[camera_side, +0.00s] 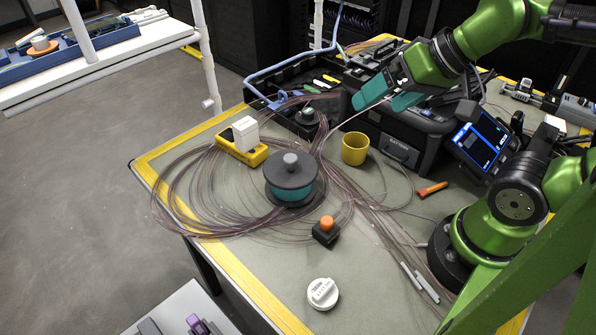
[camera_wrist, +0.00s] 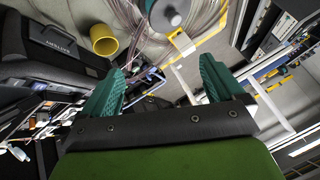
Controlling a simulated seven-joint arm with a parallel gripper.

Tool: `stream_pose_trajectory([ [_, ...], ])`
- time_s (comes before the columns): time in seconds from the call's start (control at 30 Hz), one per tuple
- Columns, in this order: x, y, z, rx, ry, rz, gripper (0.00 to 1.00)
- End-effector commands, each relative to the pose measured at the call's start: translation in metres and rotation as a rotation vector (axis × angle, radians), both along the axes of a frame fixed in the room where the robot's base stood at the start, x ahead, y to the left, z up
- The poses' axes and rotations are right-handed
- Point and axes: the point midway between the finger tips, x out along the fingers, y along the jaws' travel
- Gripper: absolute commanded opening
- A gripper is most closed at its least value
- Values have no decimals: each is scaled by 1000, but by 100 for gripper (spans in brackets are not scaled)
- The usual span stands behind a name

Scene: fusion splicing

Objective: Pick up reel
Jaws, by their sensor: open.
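The reel (camera_side: 290,183) is a dark grey spool with teal winding and a lighter grey knob on top. It stands upright on the table among loose coils of thin fibre. In the wrist view a grey round part, apparently the reel (camera_wrist: 168,14), is cut off by the top edge. My gripper (camera_side: 378,104) has teal fingers and is open and empty. It is up and to the right of the reel in the side view, in front of the black case. In the wrist view both fingers of my gripper (camera_wrist: 162,70) are spread, with nothing between them.
A yellow cup (camera_side: 354,149) stands right of the reel. A yellow device with a white block (camera_side: 245,134) is behind it, and a black box with an orange button (camera_side: 326,231) is in front. A white round container (camera_side: 323,294) lies nearer. A black case (camera_side: 400,149) stands at the back.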

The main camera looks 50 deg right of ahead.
Motion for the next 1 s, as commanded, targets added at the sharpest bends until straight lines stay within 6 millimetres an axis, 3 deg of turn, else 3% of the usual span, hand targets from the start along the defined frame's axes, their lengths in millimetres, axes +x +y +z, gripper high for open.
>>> stream_pose_trajectory([
  [0.3, 0, 1, 0, 0, 1, 4, 87],
  [0.43, 0, 20, -9, -5, 40, 82, 87],
  [0.6, -5, 90, -32, -75, 199, 341, 87],
  [0.8, -44, 180, -65, -211, 443, 533, 87],
  [0.9, -64, 207, -75, -274, 521, 539, 87],
  [1.0, -73, 219, -78, -309, 568, 477, 87],
])
